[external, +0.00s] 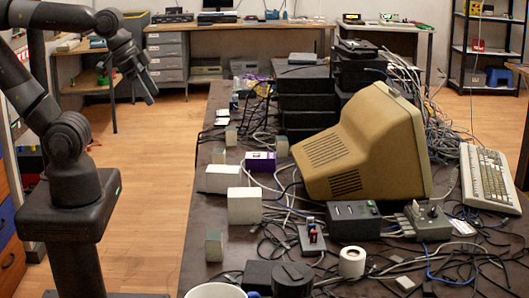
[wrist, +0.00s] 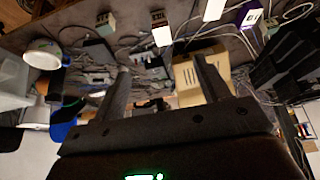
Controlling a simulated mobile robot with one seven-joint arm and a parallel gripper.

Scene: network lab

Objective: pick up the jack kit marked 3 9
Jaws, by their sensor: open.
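I cannot read the marking 3 9 on anything, so I cannot tell which item is the jack kit. Candidates on the dark table (external: 196,262) are a white box (external: 244,206), another white box (external: 223,179), a purple box (external: 261,161) with a white label, and several small grey-green blocks, one nearest the front (external: 214,246). The purple box also shows at the top right of the wrist view (wrist: 249,17), its label too small to read surely. My gripper (external: 150,98) is open and empty, raised left of the table, apart from all these boxes.
A beige monitor (external: 375,150) fills the table's middle, with black stacked devices (external: 305,105) behind it. Loose cables, a keyboard (external: 490,178), a white roll (external: 352,262) and a white bowl (external: 216,290) clutter the table. The wooden floor (external: 150,150) to the left is clear.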

